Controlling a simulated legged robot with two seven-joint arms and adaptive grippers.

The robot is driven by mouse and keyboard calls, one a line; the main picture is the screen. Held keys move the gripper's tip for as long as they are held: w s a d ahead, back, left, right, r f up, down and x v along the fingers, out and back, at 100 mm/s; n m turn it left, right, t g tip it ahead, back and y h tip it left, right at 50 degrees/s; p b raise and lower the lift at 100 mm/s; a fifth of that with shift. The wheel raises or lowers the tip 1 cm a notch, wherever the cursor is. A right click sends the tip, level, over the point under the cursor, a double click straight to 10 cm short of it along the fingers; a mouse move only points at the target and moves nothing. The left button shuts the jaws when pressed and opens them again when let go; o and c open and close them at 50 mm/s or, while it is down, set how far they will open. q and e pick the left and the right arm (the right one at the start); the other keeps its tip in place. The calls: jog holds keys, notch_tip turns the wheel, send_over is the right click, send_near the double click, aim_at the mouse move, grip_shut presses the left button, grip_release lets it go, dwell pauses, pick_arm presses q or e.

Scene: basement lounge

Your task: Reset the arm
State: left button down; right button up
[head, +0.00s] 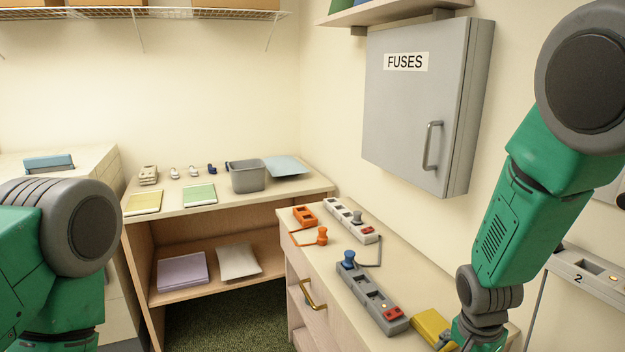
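My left arm (60,240) shows at the left edge as green links and a grey joint. Its gripper is out of the picture. My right arm (525,215) comes in from the upper right and reaches down over the near end of the right-hand cabinet. Its lower end is cut off by the bottom edge, close to a yellow block (432,326). Its fingers cannot be made out, and whether it touches the block cannot be told.
The cabinet top (300,240) bears a grey power strip (370,298), a white strip (352,220), an orange socket (305,215) and plugs. A fuse box (415,105) hangs above, shut. A back desk (225,201) holds a grey bin (247,176). Green carpet (225,320) lies between.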

jog(key=s+f+n+y+b, duration=0.1)
jog(key=s+f+n+b, duration=0.9)
jog(key=s+f, duration=1.4)
jog(key=s+n, duration=0.2)
jog(key=shift+s+a+f+n, duration=0.2)
jog(key=shift+a+f+n, duration=0.05)
jog(key=shift+n, duration=0.05)
